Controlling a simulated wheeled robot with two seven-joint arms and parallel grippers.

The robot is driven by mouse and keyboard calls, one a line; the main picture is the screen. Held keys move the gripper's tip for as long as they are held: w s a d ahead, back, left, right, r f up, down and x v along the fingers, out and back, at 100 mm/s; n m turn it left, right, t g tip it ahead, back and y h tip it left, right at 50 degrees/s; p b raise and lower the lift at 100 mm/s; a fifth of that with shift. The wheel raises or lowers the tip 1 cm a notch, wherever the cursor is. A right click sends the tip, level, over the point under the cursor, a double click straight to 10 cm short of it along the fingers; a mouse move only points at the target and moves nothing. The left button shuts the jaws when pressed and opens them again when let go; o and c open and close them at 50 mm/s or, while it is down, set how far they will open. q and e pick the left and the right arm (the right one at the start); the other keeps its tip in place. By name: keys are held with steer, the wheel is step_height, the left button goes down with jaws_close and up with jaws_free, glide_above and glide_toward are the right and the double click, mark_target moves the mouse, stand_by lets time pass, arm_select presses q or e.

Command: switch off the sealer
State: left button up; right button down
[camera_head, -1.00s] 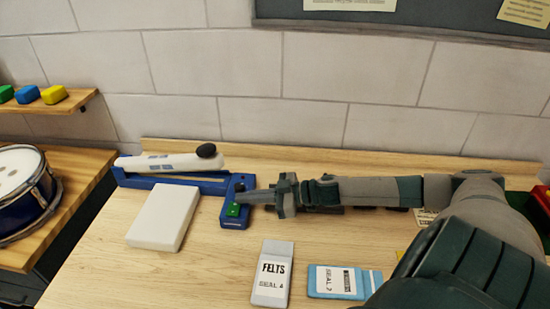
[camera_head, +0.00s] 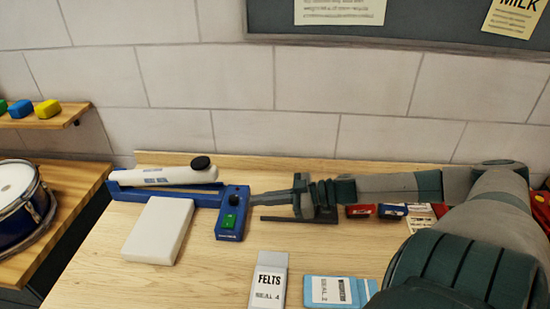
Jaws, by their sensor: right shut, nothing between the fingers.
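The sealer has a blue base (camera_head: 128,191) and a white arm (camera_head: 165,175) with a black knob at its right end. Its blue control box (camera_head: 231,232) carries a small black dial (camera_head: 236,198) and a green switch (camera_head: 229,221), both uncovered. The switch shows green; I cannot tell its rocker position. My right gripper (camera_head: 256,197) reaches in from the right, shut and empty, its tips just right of the box's upper part. I cannot tell whether they touch it. My left gripper is not in view.
A white block (camera_head: 158,230) lies in front of the sealer. A FELTS packet (camera_head: 269,282) and a blue-edged packet (camera_head: 340,292) lie at the front. A dark flat bar (camera_head: 290,218) is below my gripper. Small red and blue items (camera_head: 361,211) sit under my forearm. A drum (camera_head: 22,205) stands left.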

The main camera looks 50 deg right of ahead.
steer(key=shift+p+v, duration=0.3)
steer(key=shift+v, duration=1.75)
steer(key=shift+w+d, duration=0.1)
